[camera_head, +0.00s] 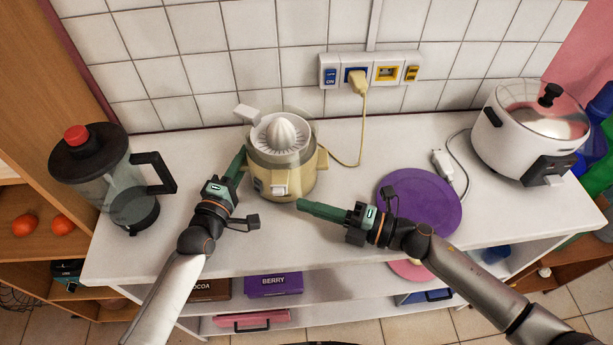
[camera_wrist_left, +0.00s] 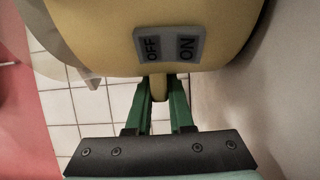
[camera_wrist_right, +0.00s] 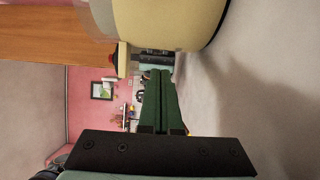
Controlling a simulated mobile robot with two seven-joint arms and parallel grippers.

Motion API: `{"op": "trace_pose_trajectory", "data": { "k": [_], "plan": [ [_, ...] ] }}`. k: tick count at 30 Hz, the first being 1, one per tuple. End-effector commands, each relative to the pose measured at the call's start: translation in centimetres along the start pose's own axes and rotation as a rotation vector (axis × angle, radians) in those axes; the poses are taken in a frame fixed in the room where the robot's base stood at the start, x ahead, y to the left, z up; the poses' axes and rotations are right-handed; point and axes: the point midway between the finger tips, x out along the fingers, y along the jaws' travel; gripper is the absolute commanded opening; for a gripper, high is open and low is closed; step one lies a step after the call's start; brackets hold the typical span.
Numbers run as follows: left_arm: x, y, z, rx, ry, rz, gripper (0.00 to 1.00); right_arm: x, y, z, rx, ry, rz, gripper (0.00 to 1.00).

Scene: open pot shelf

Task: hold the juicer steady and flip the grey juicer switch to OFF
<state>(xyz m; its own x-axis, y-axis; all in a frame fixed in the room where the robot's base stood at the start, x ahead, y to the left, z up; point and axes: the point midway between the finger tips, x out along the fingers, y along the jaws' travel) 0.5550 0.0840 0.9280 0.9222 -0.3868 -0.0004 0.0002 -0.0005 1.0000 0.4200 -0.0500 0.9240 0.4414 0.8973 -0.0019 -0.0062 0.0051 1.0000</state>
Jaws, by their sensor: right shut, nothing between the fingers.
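The cream-yellow juicer (camera_head: 265,177) stands upright on the white counter, with a ribbed white reamer on top. A pale switch block (camera_head: 280,190) sticks out of its front; its position is too small to tell. A grey OFF/ON plate (camera_wrist_left: 168,46) shows on the body in the left wrist view. My left gripper (camera_head: 240,164) is at the juicer's left side, its fingers shut on a yellow side handle (camera_wrist_left: 158,88). My right gripper (camera_head: 300,204) is shut and empty, its tips just in front and right of the switch, low over the counter. The juicer body also fills the top of the right wrist view (camera_wrist_right: 175,22).
A purple round board (camera_head: 440,205) lies right of my right gripper. A glass jug (camera_head: 132,185) stands at the left, a white cooker (camera_head: 505,140) at the right. The juicer's cord runs to a plug (camera_head: 358,82) in the wall sockets. Counter in front of the juicer is clear.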

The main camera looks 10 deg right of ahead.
Motion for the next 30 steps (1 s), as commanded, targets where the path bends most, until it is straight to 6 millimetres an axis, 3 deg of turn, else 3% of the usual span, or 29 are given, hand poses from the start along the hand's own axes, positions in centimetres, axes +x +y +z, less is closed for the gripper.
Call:
{"op": "trace_pose_trajectory", "data": {
  "k": [1, 9, 20, 30],
  "plan": [
    [0.0, 0.1, -0.2, 0.001, 0.004, 0.002, 0.24, 0.0, 0.0, 0.0, 0.000, 0.000, 0.000, 0.00],
    [0.0, 0.1, -0.1, 0.001, 0.002, 0.001, 0.55, 0.0, 0.0, 0.0, 0.000, 0.000, 0.000, 0.00],
    [-0.6, -0.1, 0.0, 0.000, 0.001, -0.001, 0.55, 0.1, 0.0, 0.0, 0.000, 0.000, 0.000, 0.00],
    [-6.4, -0.1, 0.0, 0.000, 0.000, -0.002, 0.55, 0.1, 0.0, 0.0, 0.001, 0.000, 0.000, 0.00]
  ]
}}
